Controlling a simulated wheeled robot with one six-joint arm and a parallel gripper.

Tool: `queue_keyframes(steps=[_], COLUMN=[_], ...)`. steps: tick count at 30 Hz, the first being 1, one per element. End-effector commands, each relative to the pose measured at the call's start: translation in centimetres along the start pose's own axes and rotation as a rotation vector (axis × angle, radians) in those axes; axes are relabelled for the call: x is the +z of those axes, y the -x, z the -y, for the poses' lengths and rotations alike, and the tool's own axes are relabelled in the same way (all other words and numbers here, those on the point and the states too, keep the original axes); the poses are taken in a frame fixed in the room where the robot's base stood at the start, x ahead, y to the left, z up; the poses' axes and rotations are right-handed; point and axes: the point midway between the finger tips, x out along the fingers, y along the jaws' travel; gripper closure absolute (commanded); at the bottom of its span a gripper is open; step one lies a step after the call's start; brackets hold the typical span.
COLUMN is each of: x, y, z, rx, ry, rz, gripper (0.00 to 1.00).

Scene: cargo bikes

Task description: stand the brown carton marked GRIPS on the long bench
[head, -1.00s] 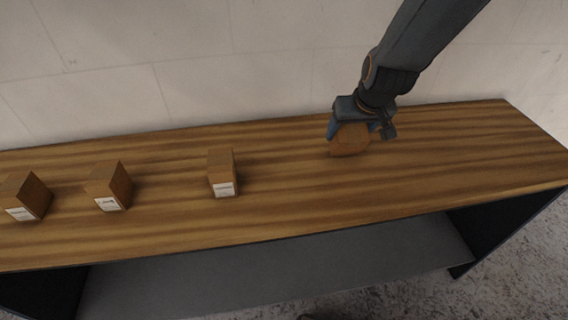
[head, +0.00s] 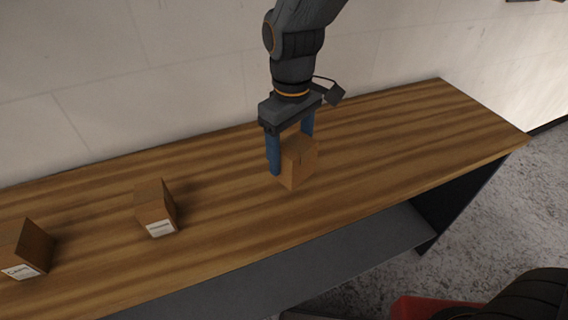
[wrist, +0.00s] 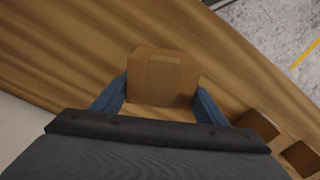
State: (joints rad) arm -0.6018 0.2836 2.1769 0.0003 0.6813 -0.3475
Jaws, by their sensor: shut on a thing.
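A brown carton (head: 299,162) is between the two blue fingers of my gripper (head: 291,153), which is shut on it. The carton is upright over the long bench (head: 390,130), at or very near its wooden top; I cannot tell if it touches. In the wrist view the carton (wrist: 162,78) fills the space between the fingertips (wrist: 160,98). No label shows on its visible faces, so the GRIPS marking cannot be read.
Another brown carton with a white label (head: 157,208) stands to the left on the bench, and a further labelled one (head: 25,249) stands at the far left. The bench top right of my gripper is clear. A wall (head: 130,70) runs behind. A red object (head: 430,307) is at the bottom right.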

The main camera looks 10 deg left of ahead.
Motion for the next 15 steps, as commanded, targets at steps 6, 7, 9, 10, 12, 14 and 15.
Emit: queue_keyframes(steps=[6, 7, 9, 10, 12, 14, 15], x=[0.2, 0.2, 0.1, 0.2, 0.1, 0.1, 0.1], y=[-2.5, -2.9, -3.7, -3.9, -4.3, -4.4, -4.4], z=[0.0, -0.1, -0.1, -0.1, -0.2, -0.2, -0.2], rx=[-0.002, -0.002, -0.001, -0.001, 0.000, 0.000, 0.000], ry=[-0.003, -0.003, -0.004, -0.004, -0.005, -0.005, -0.005], rz=[0.003, 0.004, 0.003, 0.003, 0.000, -0.001, -0.001], gripper=[0.62, 0.62, 0.62, 0.62, 0.62, 0.62, 0.62])
